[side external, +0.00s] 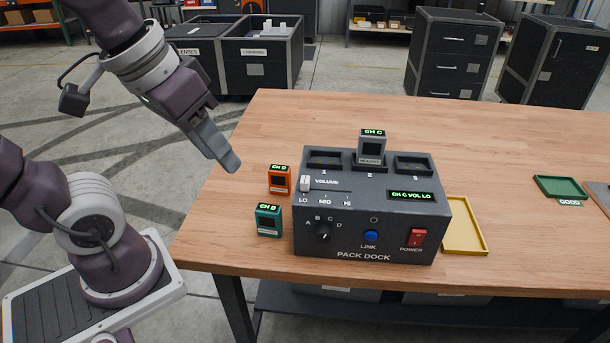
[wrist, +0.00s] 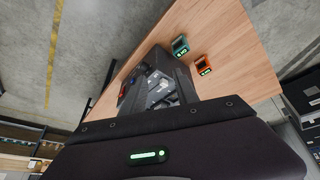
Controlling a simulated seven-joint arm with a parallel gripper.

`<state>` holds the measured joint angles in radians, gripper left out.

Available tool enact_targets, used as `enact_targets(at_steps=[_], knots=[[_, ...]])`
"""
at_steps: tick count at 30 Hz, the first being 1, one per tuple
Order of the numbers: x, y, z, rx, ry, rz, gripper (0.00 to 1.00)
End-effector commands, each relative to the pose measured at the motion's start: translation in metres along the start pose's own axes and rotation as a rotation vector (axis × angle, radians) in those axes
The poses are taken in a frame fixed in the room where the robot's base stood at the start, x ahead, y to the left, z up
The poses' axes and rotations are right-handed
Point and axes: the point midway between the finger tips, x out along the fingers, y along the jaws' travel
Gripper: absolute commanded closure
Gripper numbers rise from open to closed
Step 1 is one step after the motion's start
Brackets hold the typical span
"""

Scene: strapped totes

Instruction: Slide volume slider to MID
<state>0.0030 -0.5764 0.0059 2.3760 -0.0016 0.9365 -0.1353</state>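The grey pack dock (side external: 372,222) stands on the wooden table. Its volume slider (side external: 305,183) is a white knob at the left end of its track, at the LO mark, and the dock display (side external: 411,195) reads "CH C VOL LO". My gripper (side external: 229,161) is in the air to the left of the dock and above the table's left part, apart from the slider. Its fingers look close together in the side view, but whether they are shut is unclear. In the wrist view the dock (wrist: 154,78) is partly hidden behind my gripper.
A grey CH C pack (side external: 371,147) sits in dock slot 2. An orange CH D pack (side external: 279,180) and a teal CH B pack (side external: 268,220) stand left of the dock. A yellow tray (side external: 464,228) and a green tray (side external: 560,187) lie to the right.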

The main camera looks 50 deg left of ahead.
Motion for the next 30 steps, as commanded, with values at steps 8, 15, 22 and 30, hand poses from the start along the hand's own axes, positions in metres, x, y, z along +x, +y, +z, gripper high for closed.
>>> enact_targets(at_steps=[8,15,22,30], knots=[[0.075,0.012,-0.106,-0.496,-0.301,-0.124,0.64],[0.118,0.013,-0.123,-0.641,-0.372,-0.19,0.64],[0.157,0.01,-0.104,-0.64,-0.373,-0.19,0.64],[0.176,0.009,-0.097,-0.638,-0.369,-0.188,0.64]])
